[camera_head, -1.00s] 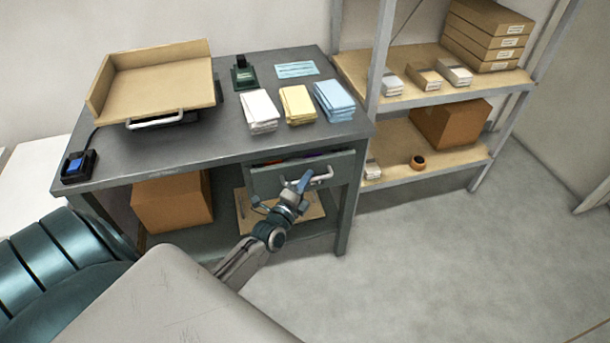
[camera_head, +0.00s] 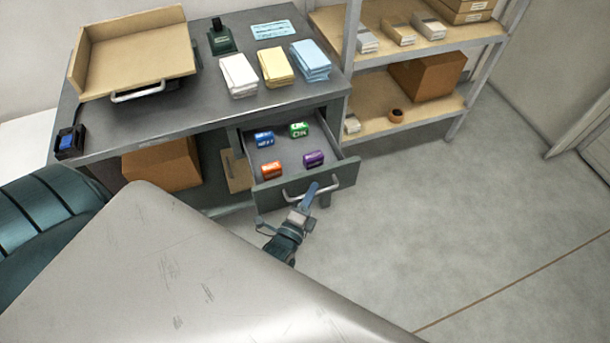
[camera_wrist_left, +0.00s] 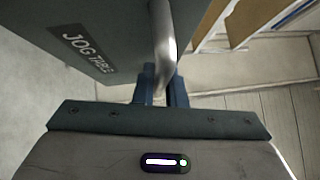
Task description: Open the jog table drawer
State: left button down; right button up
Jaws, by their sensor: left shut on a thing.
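The jog table drawer (camera_head: 272,194) is pulled well out of the grey table (camera_head: 190,126). Inside it lie a blue, a green, an orange and a purple ink unit (camera_head: 314,158), apart from each other. My left gripper (camera_head: 311,190) is shut on the drawer's pale bar handle (camera_head: 328,187), near the middle of the drawer front. In the left wrist view the blue fingers (camera_wrist_left: 162,84) are around the handle (camera_wrist_left: 164,42), beside a front labelled "JOG TABLE" (camera_wrist_left: 88,54). My right gripper is not in view.
On the tabletop are a wooden tray (camera_head: 138,60), paper stacks (camera_head: 276,66), a dark green stand (camera_head: 221,38) and a blue-buttoned box (camera_head: 70,141). A cardboard box (camera_head: 162,163) sits below. A shelf rack (camera_head: 425,48) stands right. Floor at right is clear.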

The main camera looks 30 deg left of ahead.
pick_arm(q)
jog(key=shift+s+d, duration=0.6)
jog(key=shift+d, duration=0.05)
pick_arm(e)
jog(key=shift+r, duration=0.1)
pick_arm(q)
jog(key=c, duration=1.5)
grip_release()
jog(key=s+f+b, duration=0.1)
jog(key=s+b, duration=0.1)
jog(key=s, duration=0.8)
jog(key=shift+s+d+f, duration=0.2)
jog(key=shift+s+d, duration=0.15)
jog(key=shift+d, duration=0.05)
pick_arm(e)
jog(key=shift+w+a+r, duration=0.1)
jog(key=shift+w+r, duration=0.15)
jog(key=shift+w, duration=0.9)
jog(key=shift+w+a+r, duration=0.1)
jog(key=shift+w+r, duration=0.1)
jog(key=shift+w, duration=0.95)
